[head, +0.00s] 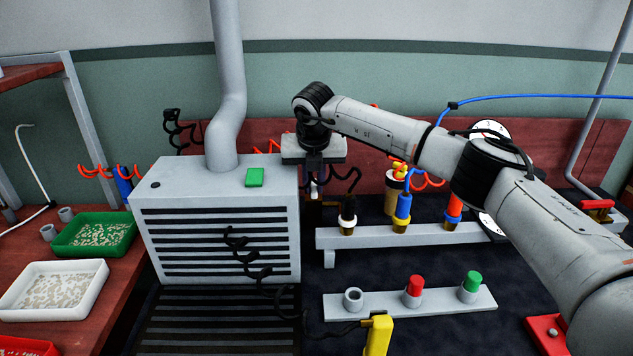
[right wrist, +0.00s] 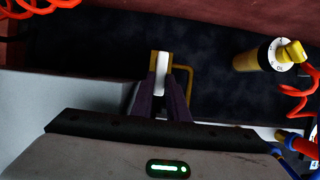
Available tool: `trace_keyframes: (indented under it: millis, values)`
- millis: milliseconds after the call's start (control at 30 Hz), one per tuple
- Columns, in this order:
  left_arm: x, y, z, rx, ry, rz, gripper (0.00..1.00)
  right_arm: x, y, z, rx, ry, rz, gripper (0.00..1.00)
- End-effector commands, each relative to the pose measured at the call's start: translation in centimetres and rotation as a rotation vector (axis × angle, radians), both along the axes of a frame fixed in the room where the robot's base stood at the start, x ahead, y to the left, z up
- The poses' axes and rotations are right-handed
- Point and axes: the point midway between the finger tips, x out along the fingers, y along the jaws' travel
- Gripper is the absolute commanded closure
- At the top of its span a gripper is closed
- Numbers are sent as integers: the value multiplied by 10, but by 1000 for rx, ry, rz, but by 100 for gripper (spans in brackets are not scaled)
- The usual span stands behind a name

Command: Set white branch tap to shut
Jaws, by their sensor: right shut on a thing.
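The handle stands upright in that picture, lengthwise between the fingers. A bent yellow piece (right wrist: 188,82) shows just right of it. The tap's body and any shut mark are hidden by the gripper. My left gripper is not in view.
The louvred housing (head: 222,222) with a green block (head: 255,177) stands left of my gripper. A yellow-topped cylinder (right wrist: 262,56) is to the right. Coiled red hoses (right wrist: 40,6) hang nearby.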

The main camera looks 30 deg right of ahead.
Motion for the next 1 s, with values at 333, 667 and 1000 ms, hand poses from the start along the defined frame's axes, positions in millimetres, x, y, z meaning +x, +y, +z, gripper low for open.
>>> trace_keyframes:
  millis: [333, 667, 1000]
  values:
    - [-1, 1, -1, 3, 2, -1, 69, 1, 0, 1, 2, -4, -4, 69]
    - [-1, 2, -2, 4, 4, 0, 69, 1, 1, 1, 2, -4, 1, 67]
    - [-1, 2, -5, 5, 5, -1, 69, -2, -4, -1, 4, -2, 125, 67]
